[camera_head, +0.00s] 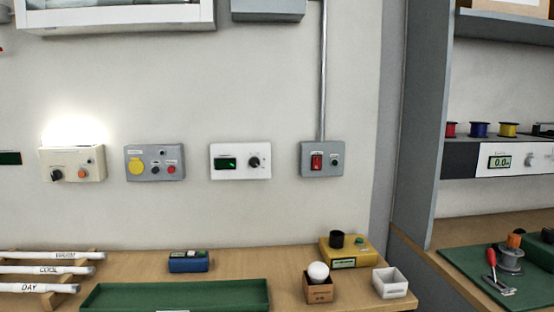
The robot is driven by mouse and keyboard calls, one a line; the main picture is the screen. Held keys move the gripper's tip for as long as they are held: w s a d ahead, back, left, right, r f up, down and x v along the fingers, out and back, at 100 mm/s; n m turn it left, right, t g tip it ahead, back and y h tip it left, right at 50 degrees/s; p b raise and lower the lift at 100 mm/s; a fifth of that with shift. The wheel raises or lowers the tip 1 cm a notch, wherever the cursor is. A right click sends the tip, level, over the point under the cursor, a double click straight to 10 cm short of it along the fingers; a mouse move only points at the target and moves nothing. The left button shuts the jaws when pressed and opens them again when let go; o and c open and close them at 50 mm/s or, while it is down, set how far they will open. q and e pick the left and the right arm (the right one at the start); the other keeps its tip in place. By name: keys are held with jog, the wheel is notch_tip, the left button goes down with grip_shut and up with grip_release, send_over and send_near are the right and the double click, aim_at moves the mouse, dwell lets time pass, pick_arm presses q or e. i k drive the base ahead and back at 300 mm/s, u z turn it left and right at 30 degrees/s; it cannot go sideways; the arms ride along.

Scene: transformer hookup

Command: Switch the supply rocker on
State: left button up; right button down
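A red rocker switch (317,163) sits on a small grey wall box (322,172), below a vertical grey conduit. A small green-and-dark round part (335,162) is beside the rocker on the same box. The rocker is too small to tell which way it is tipped. Neither of my grippers shows in the head view.
A white panel (240,173) with green display and knob, a grey box (154,174) and a cream box (72,176) are left on the wall. Below, the bench holds a green tray (175,294), yellow block (346,252) and white box (391,284). A grey partition (416,130) stands right.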

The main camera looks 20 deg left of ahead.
aim_at(317, 160)
jog(key=u, duration=0.45)
jog(key=i, duration=0.4)
jog(key=u, duration=0.4)
